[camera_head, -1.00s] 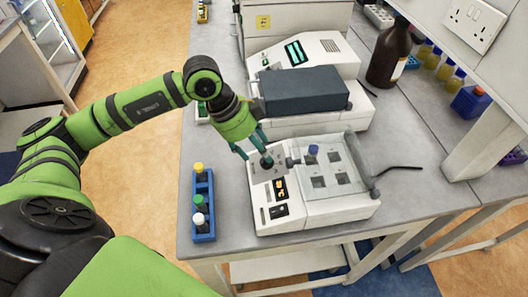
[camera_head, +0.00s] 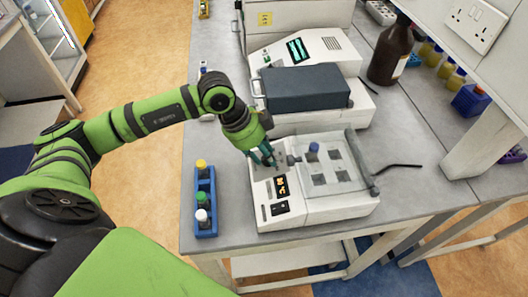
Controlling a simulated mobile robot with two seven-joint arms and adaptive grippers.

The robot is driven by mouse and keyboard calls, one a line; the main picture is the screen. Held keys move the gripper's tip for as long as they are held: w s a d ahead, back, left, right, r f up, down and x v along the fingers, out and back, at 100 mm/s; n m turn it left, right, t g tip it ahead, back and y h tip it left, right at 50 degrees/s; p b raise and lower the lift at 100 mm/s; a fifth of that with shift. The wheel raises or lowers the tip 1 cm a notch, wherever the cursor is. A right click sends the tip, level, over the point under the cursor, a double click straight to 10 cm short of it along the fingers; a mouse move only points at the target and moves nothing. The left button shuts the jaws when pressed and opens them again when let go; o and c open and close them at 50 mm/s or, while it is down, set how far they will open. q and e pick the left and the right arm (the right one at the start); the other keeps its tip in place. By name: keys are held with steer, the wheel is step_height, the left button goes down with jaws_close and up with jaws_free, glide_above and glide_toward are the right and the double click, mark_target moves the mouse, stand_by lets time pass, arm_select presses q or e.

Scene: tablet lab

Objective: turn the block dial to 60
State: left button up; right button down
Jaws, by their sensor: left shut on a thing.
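My right gripper is not in view.
A blue rack (camera_head: 205,225) with several capped tubes stands left of the heater. Behind is a white instrument (camera_head: 325,48) with a dark grey block (camera_head: 305,88). A brown bottle (camera_head: 391,55) stands at the back right. Bare bench lies right of the heater.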

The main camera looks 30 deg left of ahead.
arm_select(q)
steer(key=shift+d, duration=0.1)
steer(key=shift+m+b, duration=1)
steer(key=shift+m, duration=0.1)
steer(key=m+b, duration=0.2)
steer(key=m, duration=0.1)
steer(key=shift+f+m+b, duration=0.1)
steer(key=shift+m+b, duration=0.25)
steer(key=shift+m, duration=0.05)
steer(key=m+b, duration=0.4)
steer(key=m, duration=0.2)
steer(key=shift+g, duration=0.4)
steer(key=m+b, duration=0.5)
steer(key=m, duration=0.1)
steer(key=shift+f+m+y, duration=0.15)
steer(key=shift+m+y, duration=0.15)
steer(key=shift+y, duration=0.1)
steer(key=m+b, duration=0.3)
steer(key=m, duration=0.2)
steer(key=shift+s+y, duration=0.15)
steer(key=shift+y, duration=0.15)
steer(key=shift+m, duration=0.3)
steer(key=o, duration=1.1)
